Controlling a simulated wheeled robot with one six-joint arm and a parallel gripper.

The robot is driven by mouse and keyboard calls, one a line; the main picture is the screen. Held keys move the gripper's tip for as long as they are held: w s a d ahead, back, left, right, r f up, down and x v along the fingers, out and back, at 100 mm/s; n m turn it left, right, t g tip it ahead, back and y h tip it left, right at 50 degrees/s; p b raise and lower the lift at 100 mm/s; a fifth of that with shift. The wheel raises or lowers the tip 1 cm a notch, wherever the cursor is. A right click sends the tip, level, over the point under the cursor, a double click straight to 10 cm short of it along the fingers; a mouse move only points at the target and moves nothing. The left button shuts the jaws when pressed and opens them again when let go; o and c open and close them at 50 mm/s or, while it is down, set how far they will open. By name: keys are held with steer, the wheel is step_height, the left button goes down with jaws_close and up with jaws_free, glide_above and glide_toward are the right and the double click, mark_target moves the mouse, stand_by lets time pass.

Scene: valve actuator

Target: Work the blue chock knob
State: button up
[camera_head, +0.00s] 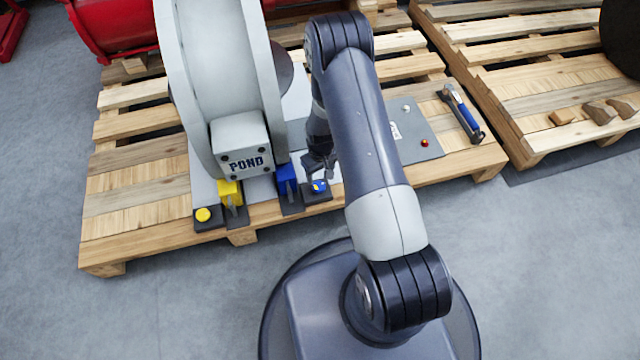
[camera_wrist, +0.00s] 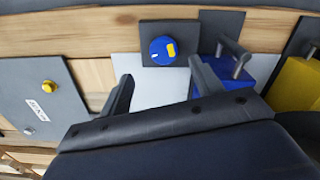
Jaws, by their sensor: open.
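The blue chock knob (camera_head: 319,186) is a round blue dial with a yellow mark, set on a small dark plate at the pallet's front edge. It also shows in the wrist view (camera_wrist: 162,50), ahead of my fingers. My gripper (camera_wrist: 160,88) is open and empty, its two fingers apart, with the knob lying beyond the gap between them. In the head view my gripper (camera_head: 318,162) hangs just above and behind the knob, partly hidden by my arm. A blue chock (camera_head: 286,179) stands just left of the knob; it also shows in the wrist view (camera_wrist: 228,68).
A yellow chock (camera_head: 229,192) and yellow knob (camera_head: 203,215) stand to the left. The large white POND wheel (camera_head: 240,145) rises behind. A grey panel (camera_head: 418,148) with small buttons and a blue-handled tool (camera_head: 462,112) lie to the right. The wooden pallet (camera_head: 130,205) carries them.

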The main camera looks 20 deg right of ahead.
mark_target(319, 185)
steer(key=f, duration=0.2)
steer(key=f+b, duration=0.1)
steer(key=f, duration=0.1)
steer(key=f+b, duration=0.1)
steer(key=f, duration=0.2)
steer(key=shift+a, duration=0.3)
steer(key=shift+c, duration=0.5)
steer(key=c, duration=0.9)
